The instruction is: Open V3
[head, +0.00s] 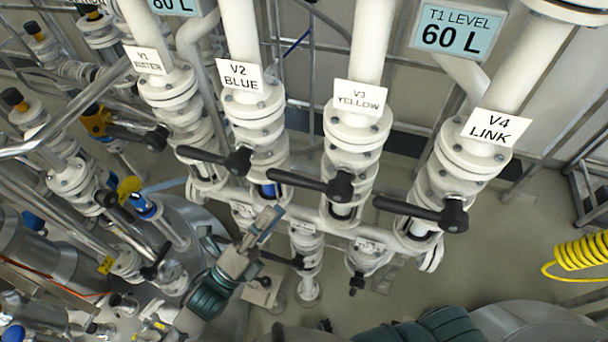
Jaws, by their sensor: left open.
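Valve V3 (352,140) is a white flanged valve on a vertical pipe, under a sign (358,97) reading "V3 YELLOW". Its black lever (300,181) points left from its hub, crosswise to the pipe. My left gripper (268,222) is open and empty, below and left of the V3 lever in the picture, apart from it as far as I can tell. My right gripper is not in view; a dark teal arm part of mine shows at the bottom edge.
V2 (258,125) stands left of V3, with its black lever (212,156) crosswise. V4 (462,165) stands right, its lever (415,209) also crosswise. A T1 display (458,32) reads 60 L. A yellow coiled hose (582,252) hangs at right. Pipework crowds the left; open floor lies right.

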